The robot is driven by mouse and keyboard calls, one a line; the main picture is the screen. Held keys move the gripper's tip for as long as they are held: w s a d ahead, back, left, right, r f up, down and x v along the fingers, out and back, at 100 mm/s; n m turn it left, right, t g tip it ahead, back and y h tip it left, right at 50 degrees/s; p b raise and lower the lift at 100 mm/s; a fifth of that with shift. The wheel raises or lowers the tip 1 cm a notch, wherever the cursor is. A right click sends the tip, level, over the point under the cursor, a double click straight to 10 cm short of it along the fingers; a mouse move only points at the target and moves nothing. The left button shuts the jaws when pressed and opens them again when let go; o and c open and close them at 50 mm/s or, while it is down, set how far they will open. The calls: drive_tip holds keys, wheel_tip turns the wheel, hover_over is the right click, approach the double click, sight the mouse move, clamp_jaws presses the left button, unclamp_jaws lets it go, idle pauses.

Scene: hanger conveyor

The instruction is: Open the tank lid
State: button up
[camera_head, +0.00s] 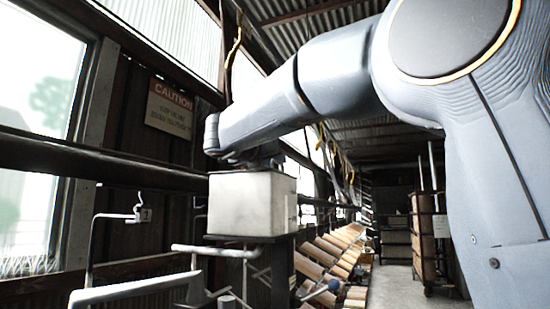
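The tank (246,206) is a pale, box-shaped container on a dark stand in the middle of the view. I see its front and right sides; its top is seen nearly edge-on, so I cannot tell how its lid sits. My arm reaches from the right across to the tank. The dark end of my arm, with my gripper (256,158), is just above the tank's top edge. The fingers are too small and dark to make out, and I cannot tell whether they touch the lid.
A dark rail (95,160) runs along the left wall below a caution sign (169,109). Pale metal tubes (216,251) stand in front of the tank. Slanted wooden boards (335,255) lie behind it at right. A rack (424,240) stands farther back beside open floor (396,288).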

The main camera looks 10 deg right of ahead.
drive_tip(key=shift+w+d, duration=0.45)
drive_tip(key=shift+w, duration=0.15)
clamp_jaws()
